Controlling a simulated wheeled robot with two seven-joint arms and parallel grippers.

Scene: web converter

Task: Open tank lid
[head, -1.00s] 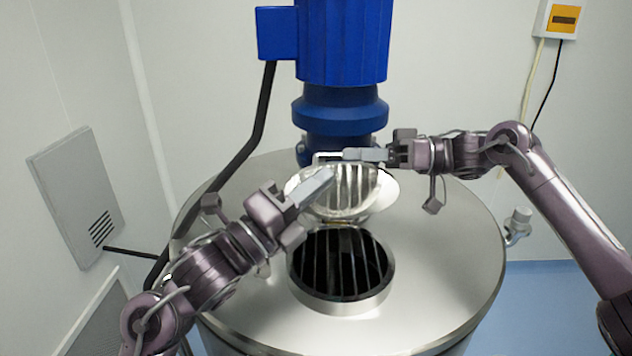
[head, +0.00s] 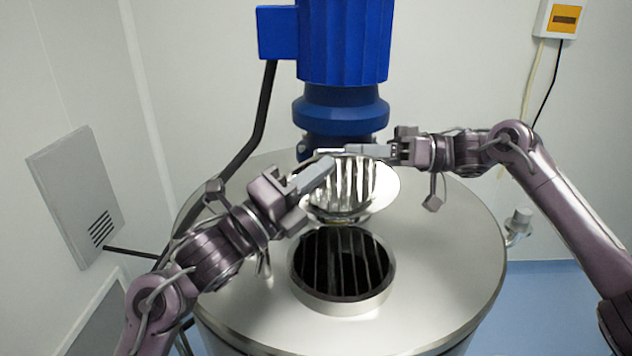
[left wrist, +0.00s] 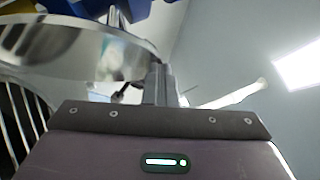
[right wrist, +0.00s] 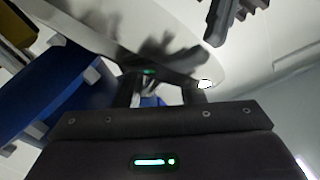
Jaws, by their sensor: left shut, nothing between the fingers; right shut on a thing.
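The tank (head: 450,255) is a steel vessel with a round, barred opening (head: 340,265) in its top. Its round shiny lid (head: 365,190) stands raised behind the opening, tilted up toward the blue motor. My right gripper (head: 350,152) is shut at the lid's upper edge, where a handle seems to be; its fingers hide most of it. My left gripper (head: 330,165) is shut and empty, its fingertips at the left upper part of the lid; I cannot tell whether they touch. The lid's rim (left wrist: 140,45) also shows in the left wrist view, and its pale face (right wrist: 180,55) in the right wrist view.
The blue motor column (head: 342,60) rises directly behind the lid, close to both grippers. A small valve fitting (head: 518,222) stands at the tank's right edge. A grey wall panel (head: 75,195) is on the left. The tank top's front right is clear.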

